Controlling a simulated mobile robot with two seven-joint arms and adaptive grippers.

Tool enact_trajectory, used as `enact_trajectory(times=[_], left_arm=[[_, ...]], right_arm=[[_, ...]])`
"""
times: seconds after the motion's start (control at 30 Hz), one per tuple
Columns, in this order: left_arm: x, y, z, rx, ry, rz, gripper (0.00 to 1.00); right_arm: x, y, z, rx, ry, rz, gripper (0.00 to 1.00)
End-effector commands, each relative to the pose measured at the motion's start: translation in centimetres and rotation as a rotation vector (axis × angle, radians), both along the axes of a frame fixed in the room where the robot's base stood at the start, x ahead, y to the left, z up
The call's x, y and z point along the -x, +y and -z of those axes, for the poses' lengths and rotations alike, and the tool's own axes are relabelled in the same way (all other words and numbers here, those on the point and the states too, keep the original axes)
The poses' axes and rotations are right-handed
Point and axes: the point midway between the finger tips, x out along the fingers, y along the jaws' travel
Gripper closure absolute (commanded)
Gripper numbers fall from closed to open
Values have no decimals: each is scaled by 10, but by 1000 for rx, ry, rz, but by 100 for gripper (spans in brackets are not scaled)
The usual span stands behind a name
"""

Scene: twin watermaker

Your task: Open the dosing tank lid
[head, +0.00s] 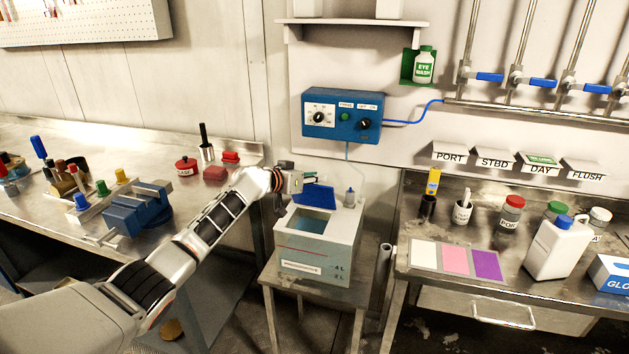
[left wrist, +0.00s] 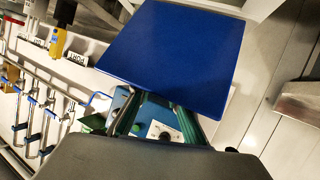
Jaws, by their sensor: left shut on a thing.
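The dosing tank (head: 318,252) is a pale box on a small metal stand in the middle of the head view. Its blue lid (head: 318,196) stands raised at the back of the top opening, and the blue-tinted inside shows in front of it. My left gripper (head: 304,184) is at the lid's upper edge, shut on the lid. In the left wrist view the lid (left wrist: 175,55) fills the upper middle as a flat blue panel, with the gripper fingers (left wrist: 155,118) at its near edge. The exact grip contact is partly hidden. My right gripper is not in view.
A blue control box (head: 342,115) hangs on the wall just behind and above the tank. The left bench holds a blue vise (head: 138,207); the right bench holds a white jug (head: 556,248) and several bottles.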

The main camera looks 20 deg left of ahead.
Motion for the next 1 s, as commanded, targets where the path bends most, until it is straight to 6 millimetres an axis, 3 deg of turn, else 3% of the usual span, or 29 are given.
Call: enact_trajectory(times=[0.03, 0.6, 0.63, 0.7, 1.0], left_arm=[[1, 4, 9, -8, 12, -3, 100], [4, 4, 18, -20, 24, 0, 100], [4, 4, 18, -20, 25, 1, 78], [4, 4, 18, -20, 25, 1, 65], [3, 2, 12, -13, 16, 1, 65]], right_arm=[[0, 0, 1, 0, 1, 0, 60], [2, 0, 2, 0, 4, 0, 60], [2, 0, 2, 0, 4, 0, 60], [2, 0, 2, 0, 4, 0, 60], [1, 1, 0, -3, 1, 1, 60]])
